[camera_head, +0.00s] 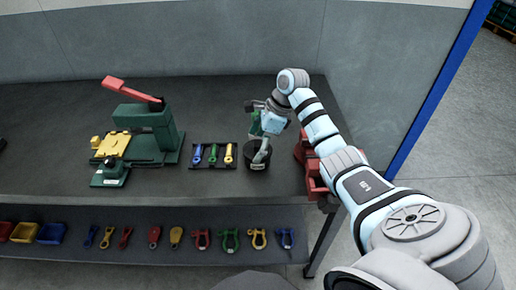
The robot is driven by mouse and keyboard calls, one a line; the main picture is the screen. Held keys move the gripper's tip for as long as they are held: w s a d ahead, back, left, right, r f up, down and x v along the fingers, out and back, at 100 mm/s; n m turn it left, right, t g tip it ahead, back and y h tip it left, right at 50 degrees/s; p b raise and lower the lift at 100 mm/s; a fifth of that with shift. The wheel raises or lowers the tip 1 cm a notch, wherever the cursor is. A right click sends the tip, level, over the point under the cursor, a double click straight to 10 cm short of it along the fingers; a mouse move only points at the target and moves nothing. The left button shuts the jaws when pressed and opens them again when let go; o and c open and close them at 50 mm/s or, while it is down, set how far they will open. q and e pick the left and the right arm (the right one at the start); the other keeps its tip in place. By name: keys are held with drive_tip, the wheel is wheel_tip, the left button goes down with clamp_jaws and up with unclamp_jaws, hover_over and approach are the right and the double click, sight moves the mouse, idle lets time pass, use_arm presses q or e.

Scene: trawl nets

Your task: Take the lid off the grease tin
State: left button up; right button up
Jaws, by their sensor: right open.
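A round black tin (257,166), which looks like the grease tin, stands on the dark bench top just right of the tool tray. My right gripper (261,156) points down over this tin, with its fingers at the tin's top. It is open. The fingers cover part of the top, so I cannot tell the lid from the tin's body or whether they touch it. My left gripper is not in view.
A green press (149,137) with a red lever stands on the bench at left. A black tray (213,163) holds blue, green and yellow tools. A red vise-like object (313,178) sits at the right edge, partly behind my arm. Shackles and bins lie on the lower shelf (140,257).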

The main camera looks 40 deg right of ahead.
drive_tip(key=shift+s, duration=0.1)
drive_tip(key=c, duration=0.9)
drive_tip(key=shift+c, duration=0.3)
drive_tip(key=shift+s+a, duration=0.1)
drive_tip(key=shift+s, duration=0.1)
drive_tip(key=shift+c, duration=0.6)
